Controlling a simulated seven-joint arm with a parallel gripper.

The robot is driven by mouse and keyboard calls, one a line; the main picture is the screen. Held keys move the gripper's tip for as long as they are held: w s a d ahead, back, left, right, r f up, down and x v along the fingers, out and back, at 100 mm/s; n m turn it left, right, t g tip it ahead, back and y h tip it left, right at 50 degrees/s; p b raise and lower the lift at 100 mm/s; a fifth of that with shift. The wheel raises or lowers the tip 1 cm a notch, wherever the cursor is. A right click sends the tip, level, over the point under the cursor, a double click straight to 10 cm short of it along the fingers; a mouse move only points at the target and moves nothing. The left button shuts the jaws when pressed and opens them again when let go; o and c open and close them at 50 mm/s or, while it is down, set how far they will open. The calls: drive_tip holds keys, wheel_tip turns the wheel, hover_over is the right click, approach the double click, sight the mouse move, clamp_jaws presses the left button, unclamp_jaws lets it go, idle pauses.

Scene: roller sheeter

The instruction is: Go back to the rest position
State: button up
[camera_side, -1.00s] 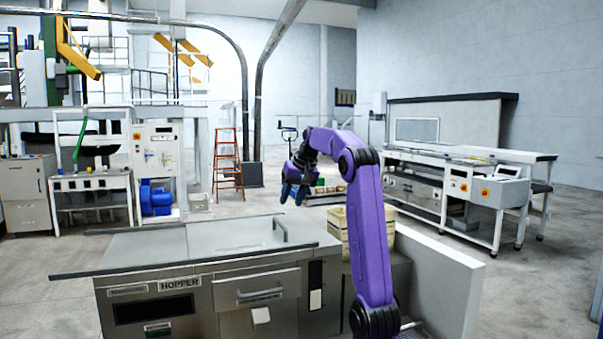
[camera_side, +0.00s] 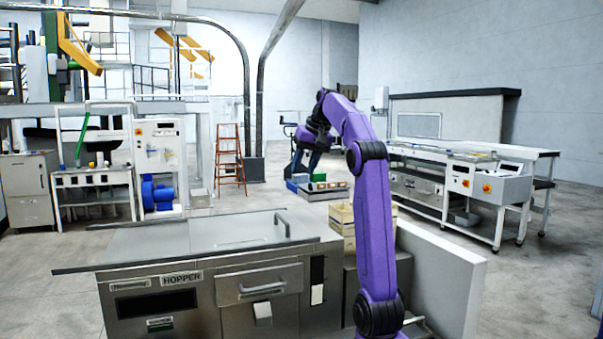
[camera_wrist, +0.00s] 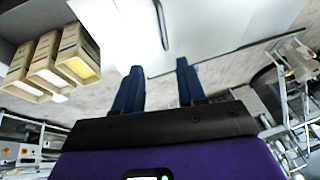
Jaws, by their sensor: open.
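My gripper (camera_wrist: 156,88) is open in the wrist view, with two dark blue fingers apart and nothing between them. In the side view my gripper (camera_side: 301,165) hangs at the end of my purple arm, behind and above the hopper counter, clear of its top. The hopper unit (camera_side: 209,300) is a steel cabinet with a flat top and a drawer front. Its metal lid (camera_side: 220,236) with a bar handle (camera_side: 282,222) lies flat. The lid's pale surface also shows in the wrist view (camera_wrist: 200,25).
A low white wall (camera_side: 440,270) runs to the right of my arm. A cart with small boxes (camera_side: 322,187) stands behind. A long machine bench (camera_side: 470,180) is at the right.

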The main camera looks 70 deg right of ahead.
drive_tip(key=w+a+f+n+y, duration=0.1)
drive_tip(key=w+a+f+n, duration=0.15)
drive_tip(key=a, duration=0.45)
drive_tip(key=w+a+f+n+y, duration=0.1)
drive_tip(key=w+a+f+n, duration=0.2)
drive_tip(key=a, duration=0.5)
drive_tip(key=s+a+f+n+g+y, duration=0.15)
drive_tip(key=a+f, duration=0.25)
drive_tip(key=a, duration=0.4)
drive_tip(key=a+f+n+g, duration=0.1)
drive_tip(key=a+f+n, duration=0.2)
drive_tip(key=a, duration=0.5)
drive_tip(key=s+a+f+n+g, duration=0.1)
drive_tip(key=s+a+f+n, duration=0.5)
drive_tip(key=s+a, duration=0.45)
drive_tip(key=s+f+n+h, duration=0.1)
drive_tip(key=s+f+n, duration=0.5)
drive_tip(key=s, duration=0.9)
wheel_tip(320, 180, down, 3)
drive_tip(key=shift+a+r+g, duration=0.1)
drive_tip(key=shift+a+g, duration=0.15)
drive_tip(key=shift+g, duration=0.2)
